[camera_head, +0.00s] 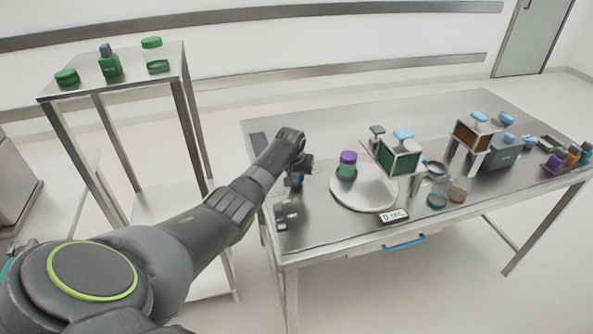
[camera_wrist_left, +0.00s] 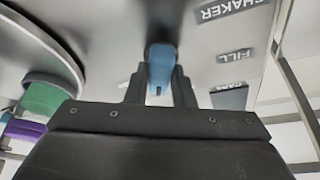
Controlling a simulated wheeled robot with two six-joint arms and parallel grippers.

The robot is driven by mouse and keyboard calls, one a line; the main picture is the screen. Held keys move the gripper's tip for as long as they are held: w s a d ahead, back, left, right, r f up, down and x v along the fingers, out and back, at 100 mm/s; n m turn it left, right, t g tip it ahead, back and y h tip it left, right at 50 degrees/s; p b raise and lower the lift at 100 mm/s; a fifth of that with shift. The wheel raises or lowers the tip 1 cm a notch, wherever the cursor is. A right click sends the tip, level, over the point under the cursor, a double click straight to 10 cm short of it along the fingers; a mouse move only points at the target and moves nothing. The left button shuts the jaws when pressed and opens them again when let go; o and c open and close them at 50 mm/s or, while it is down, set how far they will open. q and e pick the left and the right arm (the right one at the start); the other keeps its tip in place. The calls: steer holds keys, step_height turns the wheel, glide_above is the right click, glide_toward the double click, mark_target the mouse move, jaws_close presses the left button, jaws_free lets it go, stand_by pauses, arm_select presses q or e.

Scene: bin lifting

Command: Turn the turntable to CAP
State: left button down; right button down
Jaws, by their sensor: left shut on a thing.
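The round pale turntable (camera_head: 365,198) sits on the metal table, with a green jar with a purple lid (camera_head: 347,165) standing on it at its left. My left gripper (camera_head: 297,180) is at the table's left end, left of the turntable. In the left wrist view my left gripper (camera_wrist_left: 160,90) is shut on a blue handle (camera_wrist_left: 161,64). Dark label plates stand beside it: SHAKER (camera_wrist_left: 221,12), FILL (camera_wrist_left: 235,56) and a third (camera_wrist_left: 230,97), partly cut off. The turntable's rim (camera_wrist_left: 55,82) shows at the left there. My right gripper is not in view.
A small display (camera_head: 393,216) lies in front of the turntable. A green-fronted box station (camera_head: 398,158) stands right behind it, and a brown one (camera_head: 470,136) further right. A tall side stand (camera_head: 125,77) holds green containers.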

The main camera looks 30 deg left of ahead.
arm_select(q)
steer(key=m+h, duration=0.1)
steer(key=m, duration=0.1)
steer(key=shift+a+m, duration=0.15)
steer(key=shift+m, duration=0.25)
steer(key=m+h+b, duration=0.1)
steer(key=m, duration=0.2)
steer(key=shift+m+h+b, duration=0.4)
steer(key=shift+m+b, duration=0.25)
steer(key=shift+m, duration=0.05)
steer(key=c, duration=1.2)
jaws_free()
steer(key=shift+c, duration=0.2)
steer(key=shift+s+a+r, duration=0.1)
steer(key=shift+s+r, duration=0.1)
steer(key=shift+r, duration=0.5)
steer(key=b+v, duration=0.1)
steer(key=v, duration=1.5)
